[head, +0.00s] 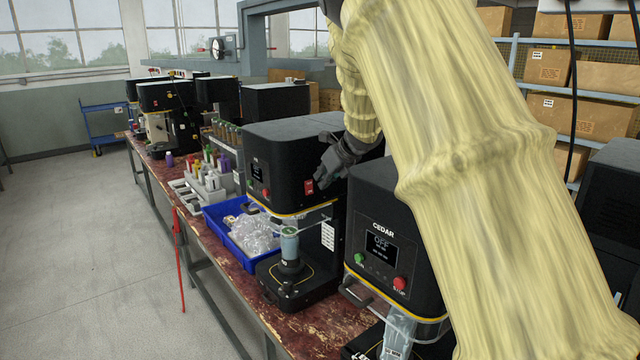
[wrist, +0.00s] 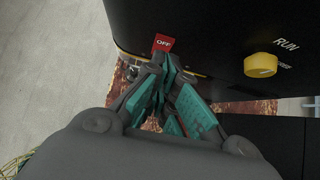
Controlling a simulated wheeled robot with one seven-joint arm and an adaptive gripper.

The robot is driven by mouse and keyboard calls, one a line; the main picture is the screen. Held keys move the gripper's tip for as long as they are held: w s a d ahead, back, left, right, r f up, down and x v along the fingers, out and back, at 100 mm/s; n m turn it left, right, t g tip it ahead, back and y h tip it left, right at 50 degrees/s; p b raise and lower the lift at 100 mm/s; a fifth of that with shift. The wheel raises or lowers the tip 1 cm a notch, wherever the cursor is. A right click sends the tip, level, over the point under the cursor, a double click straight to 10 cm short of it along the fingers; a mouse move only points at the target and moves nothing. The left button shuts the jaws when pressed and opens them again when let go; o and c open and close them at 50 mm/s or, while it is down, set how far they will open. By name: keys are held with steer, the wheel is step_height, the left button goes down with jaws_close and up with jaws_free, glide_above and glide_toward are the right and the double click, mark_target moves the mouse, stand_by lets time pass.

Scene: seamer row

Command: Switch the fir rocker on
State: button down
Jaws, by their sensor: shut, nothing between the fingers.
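A red rocker (head: 309,187) sits on the side of a black seamer (head: 280,145) in the middle of the head view. In the wrist view the same red rocker (wrist: 163,43) reads OFF. I cannot read a fir name on this machine. My gripper (head: 322,176) is shut and empty, with its fingertips close beside the rocker. In the wrist view the teal-padded fingers of my gripper (wrist: 166,66) reach just below the rocker and partly cover its lower edge. I cannot tell whether they touch it.
A yellow RUN knob (wrist: 261,65) is right of the rocker. The CEDAR seamer (head: 383,230), its display reading OFF, stands nearer me. A blue bin (head: 229,226) of clear bags and a tube rack (head: 208,188) share the bench. The floor at left is free.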

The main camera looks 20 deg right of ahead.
steer(key=p+v, duration=0.1)
steer(key=v, duration=0.4)
steer(key=shift+w+r, duration=0.1)
steer(key=shift+w+a, duration=0.1)
